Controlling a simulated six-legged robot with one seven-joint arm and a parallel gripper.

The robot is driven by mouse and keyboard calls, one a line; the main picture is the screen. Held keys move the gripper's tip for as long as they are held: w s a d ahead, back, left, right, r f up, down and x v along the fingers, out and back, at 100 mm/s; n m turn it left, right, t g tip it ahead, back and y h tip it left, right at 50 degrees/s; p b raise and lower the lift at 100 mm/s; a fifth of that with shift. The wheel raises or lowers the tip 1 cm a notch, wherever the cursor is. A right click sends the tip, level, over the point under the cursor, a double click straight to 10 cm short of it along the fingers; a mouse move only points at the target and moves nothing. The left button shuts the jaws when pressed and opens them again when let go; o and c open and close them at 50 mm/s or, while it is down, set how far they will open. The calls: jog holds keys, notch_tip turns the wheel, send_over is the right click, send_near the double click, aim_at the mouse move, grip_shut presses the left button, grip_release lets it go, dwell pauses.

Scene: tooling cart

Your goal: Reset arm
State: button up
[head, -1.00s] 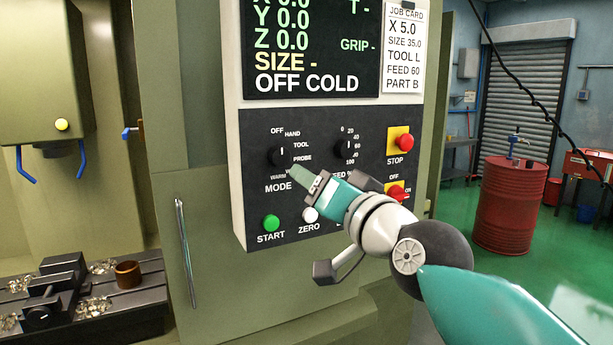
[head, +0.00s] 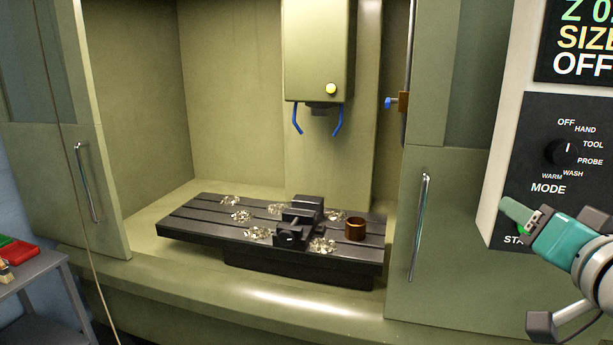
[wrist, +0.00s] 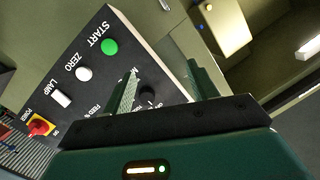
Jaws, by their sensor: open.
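My gripper (head: 515,212) is at the right edge of the head view, in front of the lower left of the control panel (head: 558,112). It overlaps the START label there, and the START button is hidden behind it. In the wrist view, the two green fingers (wrist: 162,84) stand apart with nothing between them. The panel lies beyond them, with the green START button (wrist: 109,47), the white ZERO button (wrist: 84,74) and a black knob (wrist: 148,92) partly behind the fingers. I cannot tell the distance to the panel.
The open milling machine holds a slotted table (head: 200,222) with a black vise (head: 303,210), metal chips and a brown ring (head: 355,228). The spindle head (head: 318,50) hangs above. A door handle (head: 419,228) stands left of the panel. A grey cart (head: 40,275) is at far left.

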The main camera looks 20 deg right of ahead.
jog(key=w+a+f+n+g+y, duration=0.4)
jog(key=w+a+f+n+y, duration=0.15)
jog(key=a+f, duration=0.7)
jog(key=s+a+f+n+g, duration=0.2)
jog(key=a+f+n+g, duration=0.2)
jog(key=a+f, duration=0.6)
notch_tip(320, 180, down, 3)
jog(key=shift+s+a+r+g, duration=0.2)
jog(key=shift+a+g, duration=0.2)
jog(key=shift+g, duration=0.5)
jog(key=shift+y, duration=0.25)
jog(key=c, duration=0.5)
jog(key=shift+d, duration=0.15)
jog(key=shift+d, duration=0.1)
